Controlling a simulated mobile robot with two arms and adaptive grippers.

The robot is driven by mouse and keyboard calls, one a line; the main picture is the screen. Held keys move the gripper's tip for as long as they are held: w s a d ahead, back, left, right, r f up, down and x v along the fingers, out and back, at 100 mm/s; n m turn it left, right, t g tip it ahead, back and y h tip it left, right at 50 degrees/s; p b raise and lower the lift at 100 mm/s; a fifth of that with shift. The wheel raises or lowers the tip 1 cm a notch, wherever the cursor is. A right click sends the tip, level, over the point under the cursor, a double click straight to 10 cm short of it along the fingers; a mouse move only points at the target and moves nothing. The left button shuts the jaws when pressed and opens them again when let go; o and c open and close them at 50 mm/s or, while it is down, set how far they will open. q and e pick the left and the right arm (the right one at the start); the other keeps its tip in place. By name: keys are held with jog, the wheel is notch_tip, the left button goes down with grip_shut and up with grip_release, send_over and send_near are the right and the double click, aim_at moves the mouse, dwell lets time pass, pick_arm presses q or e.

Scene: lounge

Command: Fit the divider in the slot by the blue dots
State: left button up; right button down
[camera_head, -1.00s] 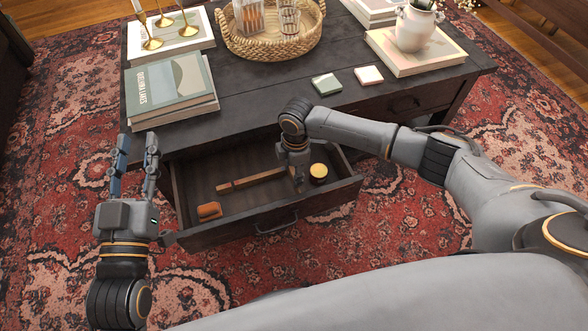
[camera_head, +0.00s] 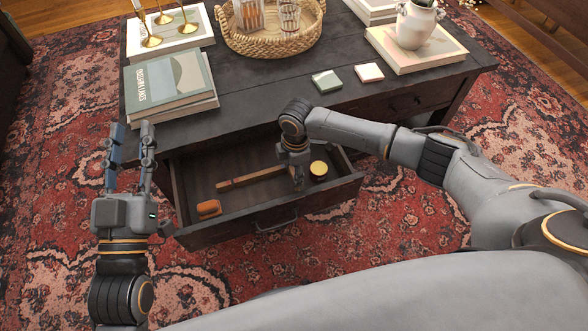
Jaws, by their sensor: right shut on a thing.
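The wooden divider (camera_head: 250,179) is a long brown strip lying inside the open drawer (camera_head: 262,213) of the dark coffee table. My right gripper (camera_head: 297,184) points down into the drawer and is shut on the divider's right end. The grip itself is partly hidden by the gripper. My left gripper (camera_head: 129,150) is open and empty, fingers pointing up, to the left of the drawer. The blue dots and the slot cannot be made out in this view.
In the drawer, an orange-brown object (camera_head: 209,208) lies at the front left and a round yellow-topped tin (camera_head: 318,169) at the right. Books (camera_head: 172,85), a woven tray (camera_head: 270,43), coasters (camera_head: 327,81) and a vase (camera_head: 416,25) stand on the tabletop (camera_head: 265,105).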

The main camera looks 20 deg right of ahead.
pick_arm(q)
jog(key=shift+s+r, duration=0.1)
jog(key=shift+r, duration=0.2)
pick_arm(e)
jog(key=shift+f, duration=0.15)
pick_arm(q)
jog(key=shift+s+r+t, duration=0.15)
jog(key=shift+r+t, duration=0.1)
jog(key=shift+t, duration=0.15)
pick_arm(e)
jog(key=shift+f, duration=0.2)
jog(key=c, duration=0.6)
grip_release()
pick_arm(q)
jog(key=shift+r, duration=0.1)
pick_arm(e)
jog(key=shift+r, duration=0.1)
